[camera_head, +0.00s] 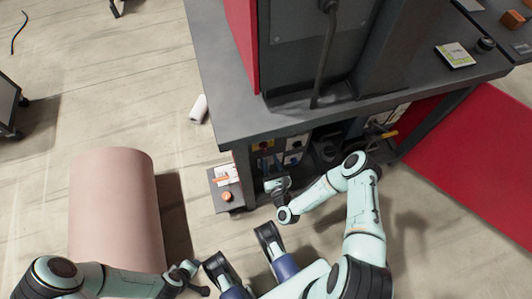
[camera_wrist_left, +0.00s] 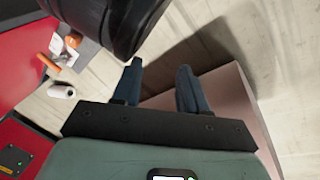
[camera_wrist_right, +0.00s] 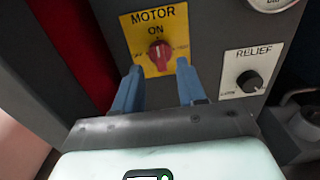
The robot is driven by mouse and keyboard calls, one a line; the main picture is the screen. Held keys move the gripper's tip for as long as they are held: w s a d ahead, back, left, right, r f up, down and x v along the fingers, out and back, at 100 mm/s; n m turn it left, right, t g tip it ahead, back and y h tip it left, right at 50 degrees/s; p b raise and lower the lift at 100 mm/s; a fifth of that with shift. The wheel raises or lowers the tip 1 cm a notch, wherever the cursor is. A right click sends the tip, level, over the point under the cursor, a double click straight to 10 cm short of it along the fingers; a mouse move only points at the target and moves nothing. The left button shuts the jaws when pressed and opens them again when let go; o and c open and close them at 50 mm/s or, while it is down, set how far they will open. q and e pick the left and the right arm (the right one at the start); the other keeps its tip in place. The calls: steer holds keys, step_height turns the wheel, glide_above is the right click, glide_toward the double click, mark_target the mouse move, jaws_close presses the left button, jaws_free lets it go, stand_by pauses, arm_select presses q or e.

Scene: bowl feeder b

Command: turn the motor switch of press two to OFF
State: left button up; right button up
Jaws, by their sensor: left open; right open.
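The motor switch is a red knob (camera_wrist_right: 160,52) on a yellow plate (camera_wrist_right: 138,22) lettered MOTOR, with ON above the knob. The small side lettering is hard to read. The knob's handle looks roughly upright, towards ON. In the head view the yellow plate (camera_head: 264,145) is small, on the front under the worktop. My right gripper (camera_wrist_right: 156,80) is open and empty in front of the panel, its fingers low on either side of the knob, apart from it. In the head view the right gripper (camera_head: 276,186) is below the panel. My left gripper (camera_wrist_left: 159,68) is open and empty.
A RELIEF knob (camera_wrist_right: 249,81) on a white plate is right of the switch. The worktop (camera_head: 225,115) overhangs the panel. A small shelf (camera_head: 217,193) with an orange item juts out left. A pink block (camera_head: 112,210) and white roll (camera_head: 198,109) are on the floor.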

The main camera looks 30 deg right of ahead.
mark_target(265, 150)
arm_select(q)
steer(key=shift+s+a+f+g+b, duration=0.15)
steer(key=shift+s+f+g+b, duration=0.25)
steer(key=shift+s+f, duration=0.55)
arm_select(e)
steer(key=shift+x, duration=2.2)
arm_select(q)
steer(key=shift+s+r, duration=0.1)
arm_select(e)
jaws_close()
